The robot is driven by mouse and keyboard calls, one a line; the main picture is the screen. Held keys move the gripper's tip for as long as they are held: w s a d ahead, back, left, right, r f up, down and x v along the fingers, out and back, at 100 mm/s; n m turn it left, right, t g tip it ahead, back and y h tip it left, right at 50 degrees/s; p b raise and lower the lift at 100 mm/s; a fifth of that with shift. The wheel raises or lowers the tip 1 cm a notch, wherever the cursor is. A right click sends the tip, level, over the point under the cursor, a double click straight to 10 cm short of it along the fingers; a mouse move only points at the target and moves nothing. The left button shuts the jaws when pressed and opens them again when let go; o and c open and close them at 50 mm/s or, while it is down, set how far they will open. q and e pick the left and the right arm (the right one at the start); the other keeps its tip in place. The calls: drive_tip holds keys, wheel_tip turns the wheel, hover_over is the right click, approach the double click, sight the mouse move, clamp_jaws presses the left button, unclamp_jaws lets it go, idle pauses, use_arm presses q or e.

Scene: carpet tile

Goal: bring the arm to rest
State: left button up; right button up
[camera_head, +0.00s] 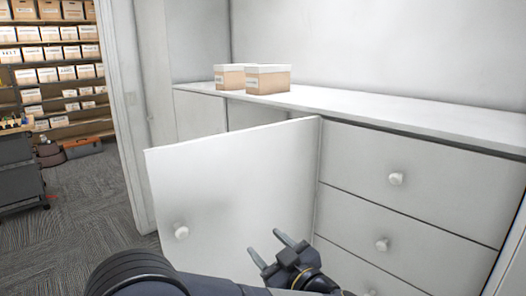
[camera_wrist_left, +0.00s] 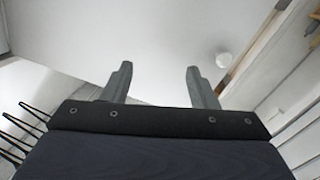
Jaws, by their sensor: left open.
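My left gripper (camera_head: 272,247) is open and empty in front of the white cabinet. Its two grey fingers stand apart in the left wrist view (camera_wrist_left: 158,85), with nothing between them. A white cabinet door (camera_head: 235,190) with a round knob (camera_head: 181,232) stands swung open just behind the gripper. I cannot tell whether the gripper touches the door. My right gripper is not in view.
White drawers (camera_head: 410,190) with round knobs are to the right of the door. Two boxes (camera_head: 267,80) stand on the white countertop (camera_head: 350,106). At the left are shelves with boxes (camera_head: 50,55), a dark cart (camera_head: 20,170) and open carpet (camera_head: 90,205).

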use_arm(q)
drive_tip(key=w+a+r+m+t+h, duration=0.2)
drive_tip(key=w+a+r+t+h, duration=0.1)
drive_tip(key=w+a+r+h, duration=0.3)
drive_tip(key=s+a+r+m+g+h, duration=0.1)
drive_tip(key=s+a+r+m+h, duration=0.1)
drive_tip(key=s+a+m+h, duration=0.4)
drive_tip(key=s+a+f+g, duration=0.3)
drive_tip(key=s+f, duration=0.3)
drive_tip(key=s, duration=0.3)
drive_tip(key=s+a+f+g+h, duration=0.1)
drive_tip(key=s+a+f+g, duration=0.3)
drive_tip(key=s, duration=0.5)
drive_tip(key=s+a+f+g, duration=0.4)
drive_tip(key=s+f, duration=0.4)
drive_tip(key=s, duration=0.1)
drive_tip(key=shift+a+f+h, duration=0.15)
drive_tip(key=shift+f+h, duration=0.15)
drive_tip(key=shift+f, duration=0.1)
